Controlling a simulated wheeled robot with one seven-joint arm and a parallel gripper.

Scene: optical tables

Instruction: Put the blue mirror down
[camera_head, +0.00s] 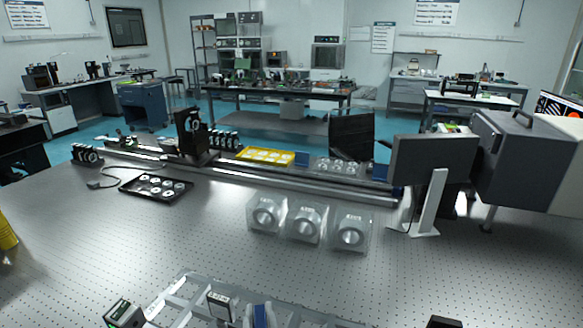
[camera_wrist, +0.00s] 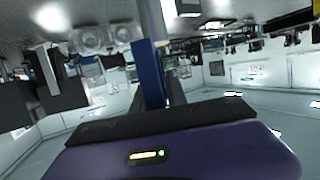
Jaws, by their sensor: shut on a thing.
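In the wrist view the blue mirror (camera_wrist: 147,75) shows as a narrow blue upright slab, seen nearly edge-on. My gripper (camera_wrist: 165,88) is shut on it; the dark fingers show close by it, beyond the purple gripper body. Whether the mirror touches anything below is hidden. In the head view a blue and white piece (camera_head: 260,314) shows at the bottom edge, by a pale metal rack (camera_head: 180,293); I cannot tell whether it is the same mirror. My gripper cannot be made out in the head view.
Three clear boxes (camera_head: 305,222) with round optics stand mid-table. A black tray (camera_head: 156,187) of round parts lies to the left, and a monitor (camera_head: 432,160) stands at right. A long rail (camera_head: 300,180) crosses behind. The perforated tabletop (camera_head: 100,240) is bare at front left.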

